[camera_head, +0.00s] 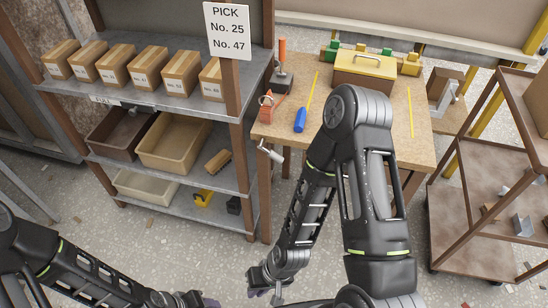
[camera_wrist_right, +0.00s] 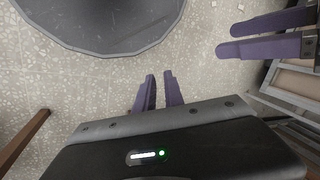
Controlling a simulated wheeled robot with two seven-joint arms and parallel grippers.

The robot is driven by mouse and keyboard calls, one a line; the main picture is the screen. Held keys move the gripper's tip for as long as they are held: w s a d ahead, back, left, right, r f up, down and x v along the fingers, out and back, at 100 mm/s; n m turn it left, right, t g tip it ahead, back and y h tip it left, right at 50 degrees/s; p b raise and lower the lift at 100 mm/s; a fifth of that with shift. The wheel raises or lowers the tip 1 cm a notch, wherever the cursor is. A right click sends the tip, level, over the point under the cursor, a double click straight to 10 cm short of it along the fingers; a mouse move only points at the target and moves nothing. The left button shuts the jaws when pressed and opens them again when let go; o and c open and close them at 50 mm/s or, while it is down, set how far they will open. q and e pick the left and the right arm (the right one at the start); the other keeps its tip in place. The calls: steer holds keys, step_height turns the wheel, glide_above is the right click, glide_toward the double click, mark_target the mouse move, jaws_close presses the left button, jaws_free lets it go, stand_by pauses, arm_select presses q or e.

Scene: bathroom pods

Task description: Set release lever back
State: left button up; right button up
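A device with an upright orange-handled lever (camera_head: 282,50) on a dark base stands at the back left corner of the wooden workbench (camera_head: 390,150). Which part is the release lever I cannot tell for sure. A grey metal handle (camera_head: 270,153) also sticks out at the bench's front left edge. My right gripper (camera_head: 262,291) hangs low in front of the bench, far from both. In the right wrist view its purple fingers (camera_wrist_right: 159,78) stand a little apart with nothing between them. My left gripper (camera_head: 210,302) is at the bottom edge; its fingers (camera_wrist_right: 226,40) also show slightly apart and empty.
On the bench are an orange clamp-like part (camera_head: 268,107), a blue-handled tool (camera_head: 300,120) and a yellow-lidded box (camera_head: 363,73). A shelf (camera_head: 190,103) with cartons and bins stands left, a brown cart (camera_head: 465,185) right. My right arm covers the bench's middle.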

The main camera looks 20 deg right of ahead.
steer(key=o, duration=0.3)
steer(key=w+d+r+m+t, duration=0.1)
steer(key=w+d+m+t, duration=0.1)
steer(key=w+d, duration=0.3)
steer(key=w+d+r+m+t+h, duration=0.1)
steer(key=w+d+r+m+t, duration=0.1)
steer(key=w+d, duration=0.3)
steer(key=shift+d+r+m+p, duration=0.3)
steer(key=shift+d+p, duration=0.1)
steer(key=shift+d, duration=0.6)
steer(key=m+t+y, duration=0.2)
steer(key=m+t, duration=0.6)
steer(key=m, duration=1.1)
glide_toward(278, 158)
steer(key=x, duration=0.4)
steer(key=shift+s, duration=0.15)
steer(key=x, duration=0.7)
steer(key=shift+w+f, duration=0.1)
steer(key=shift+w, duration=0.3)
